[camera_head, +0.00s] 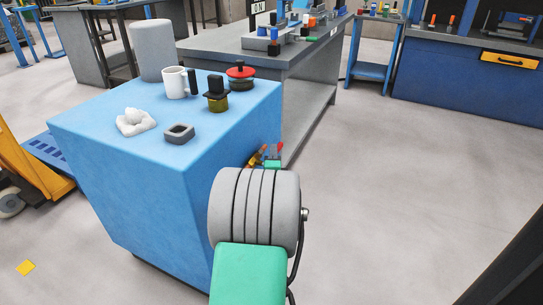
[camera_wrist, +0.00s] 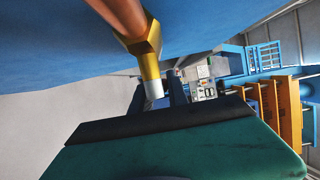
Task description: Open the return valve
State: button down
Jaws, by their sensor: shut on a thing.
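Small red and brass-coloured valve parts (camera_head: 256,157) stick out from the right side of the blue cabinet (camera_head: 125,210) in the head view. My gripper (camera_head: 272,160) is at these parts, mostly hidden behind my grey and green arm. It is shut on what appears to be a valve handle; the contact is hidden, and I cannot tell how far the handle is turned. In the wrist view a copper pipe (camera_wrist: 122,15) runs into a brass fitting (camera_wrist: 148,50) with a pale end, just beyond the green housing of my wrist.
On the cabinet top stand a white mug (camera_head: 175,82), a grey cylinder (camera_head: 153,50), a red-topped round part (camera_head: 240,76), a dark square ring (camera_head: 179,133) and a crumpled white cloth (camera_head: 135,122). A grey workbench (camera_head: 320,65) stands behind. The floor at right is clear.

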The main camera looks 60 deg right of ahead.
jog(key=c, duration=1.5)
grip_release()
jog(key=shift+w, duration=0.15)
jog(key=shift+o, duration=1.1)
jog(key=shift+s+a+r, duration=0.1)
jog(key=shift+s, duration=0.1)
jog(key=p+v, duration=0.2)
jog(key=v, duration=0.5)
jog(key=shift+a+p, duration=0.25)
jog(key=shift+p, duration=0.05)
jog(key=shift+s, duration=0.1)
